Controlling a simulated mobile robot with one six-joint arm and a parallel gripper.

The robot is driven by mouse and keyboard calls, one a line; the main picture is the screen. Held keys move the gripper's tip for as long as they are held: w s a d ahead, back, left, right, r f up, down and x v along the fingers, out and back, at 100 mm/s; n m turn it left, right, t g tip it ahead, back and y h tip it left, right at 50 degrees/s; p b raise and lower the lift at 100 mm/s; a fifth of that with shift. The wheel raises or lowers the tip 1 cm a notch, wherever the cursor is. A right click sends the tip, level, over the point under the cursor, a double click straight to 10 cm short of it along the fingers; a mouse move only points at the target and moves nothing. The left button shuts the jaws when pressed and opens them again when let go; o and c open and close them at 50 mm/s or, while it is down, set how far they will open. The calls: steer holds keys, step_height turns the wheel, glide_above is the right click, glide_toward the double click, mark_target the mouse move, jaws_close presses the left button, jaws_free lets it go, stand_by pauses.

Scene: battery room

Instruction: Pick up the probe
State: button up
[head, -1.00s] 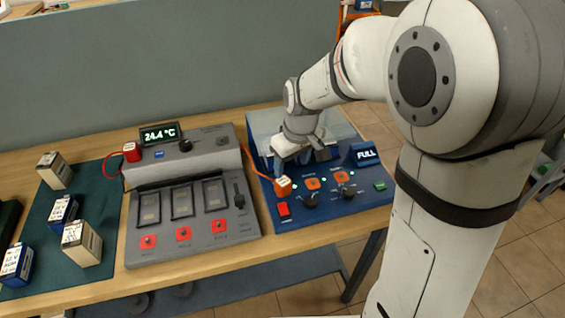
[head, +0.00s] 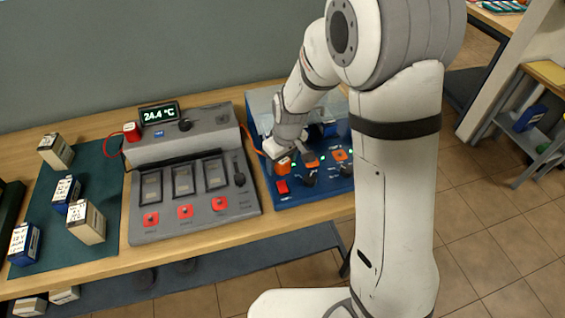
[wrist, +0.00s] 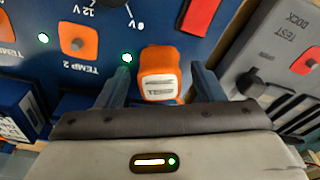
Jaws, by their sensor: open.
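An orange block with a white printed label, seemingly the probe (head: 284,166), is at the left edge of the blue control panel (head: 322,188), where an orange cable runs. In the wrist view, the orange block (wrist: 158,72) lies between the two blue fingers of my gripper (wrist: 160,82). The fingers are apart, with a gap visible on each side of it. In the head view my gripper (head: 280,150) is right above the block and partly hides it. The label is too small to read, and the block's underside is hidden.
A grey test dock (head: 190,205) with three slots stands left of the panel. A red block (head: 131,131) with a red cable sits on its back. Several boxed batteries (head: 87,222) stand on a green mat (head: 118,185). Knobs (head: 309,178) rise close right of the gripper.

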steer(key=shift+c, duration=0.3)
steer(key=c, duration=1.1)
